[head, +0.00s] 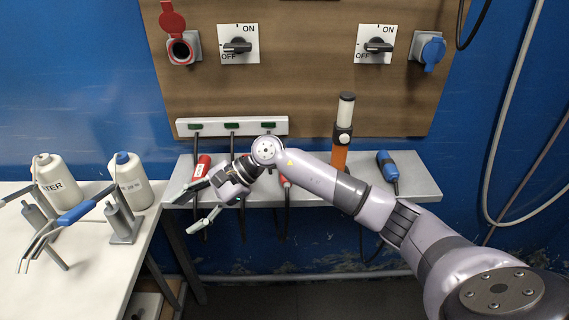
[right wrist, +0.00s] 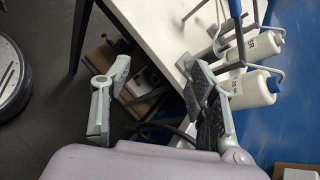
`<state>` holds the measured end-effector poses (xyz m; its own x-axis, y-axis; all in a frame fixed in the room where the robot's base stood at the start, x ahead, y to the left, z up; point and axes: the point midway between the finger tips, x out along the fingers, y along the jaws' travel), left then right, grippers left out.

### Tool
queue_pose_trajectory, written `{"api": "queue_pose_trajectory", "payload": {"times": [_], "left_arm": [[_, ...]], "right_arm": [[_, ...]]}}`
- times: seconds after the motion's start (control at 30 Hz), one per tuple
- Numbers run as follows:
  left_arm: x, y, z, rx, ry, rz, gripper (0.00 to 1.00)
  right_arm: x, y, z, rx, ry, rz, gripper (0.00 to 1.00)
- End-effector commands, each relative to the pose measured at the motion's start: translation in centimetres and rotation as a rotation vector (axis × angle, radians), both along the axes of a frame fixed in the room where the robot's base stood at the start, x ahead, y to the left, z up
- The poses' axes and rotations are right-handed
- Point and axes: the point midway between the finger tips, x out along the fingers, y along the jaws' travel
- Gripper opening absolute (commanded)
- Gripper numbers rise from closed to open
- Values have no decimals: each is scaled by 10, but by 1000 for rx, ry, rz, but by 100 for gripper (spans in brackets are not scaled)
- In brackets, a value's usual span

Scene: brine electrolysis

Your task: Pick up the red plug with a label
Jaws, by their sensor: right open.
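A red plug (head: 202,167) stands on the grey shelf at the left in the head view, with a pale mark that may be a label. A second red plug (head: 284,181) is mostly hidden behind my right arm. My right gripper (head: 184,214) is open and empty, its fingers pointing left, in front of and below the first red plug; I see no contact. In the right wrist view the open fingers (right wrist: 152,106) frame the dark floor and table edge, with no red plug between them. My left gripper is not in view.
A blue plug (head: 388,168) and an orange-black device (head: 342,135) stand on the shelf (head: 420,188). The white table (head: 85,270) at left holds two bottles (head: 132,182) and metal stands with blue-handled rods. A wooden panel (head: 310,90) carries switches and sockets.

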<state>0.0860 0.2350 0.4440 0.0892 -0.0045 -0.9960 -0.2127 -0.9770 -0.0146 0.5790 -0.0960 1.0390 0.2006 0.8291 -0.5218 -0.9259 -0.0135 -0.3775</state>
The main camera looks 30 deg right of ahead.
Motion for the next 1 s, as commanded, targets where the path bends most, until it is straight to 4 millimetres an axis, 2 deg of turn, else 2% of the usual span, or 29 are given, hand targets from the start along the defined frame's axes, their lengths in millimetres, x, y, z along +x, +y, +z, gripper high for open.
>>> {"api": "queue_pose_trajectory", "payload": {"times": [0.03,0.07,0.1,0.17,0.2,0.3,0.4,0.5,0.57,0.67,1.0], "left_arm": [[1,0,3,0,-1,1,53],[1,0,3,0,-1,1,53],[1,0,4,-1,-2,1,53],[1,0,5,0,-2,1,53],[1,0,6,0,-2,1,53],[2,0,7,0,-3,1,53],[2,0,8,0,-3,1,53],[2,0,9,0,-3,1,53],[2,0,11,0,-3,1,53],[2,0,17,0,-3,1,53],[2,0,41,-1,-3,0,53]], "right_arm": [[1,-26,13,-196,-131,103,53],[1,-43,17,-318,-198,167,53],[1,-69,23,-476,-270,244,53],[3,-109,36,-699,-349,343,53],[3,-136,48,-833,-384,398,53],[2,-192,78,-1100,-413,495,53],[-3,-228,102,-1265,-404,549,53],[-5,-245,112,-1340,-392,573,53],[-5,-249,110,-1354,-386,579,53],[0,-253,95,-1353,-381,582,53],[23,-266,27,-1348,-383,579,53]]}}
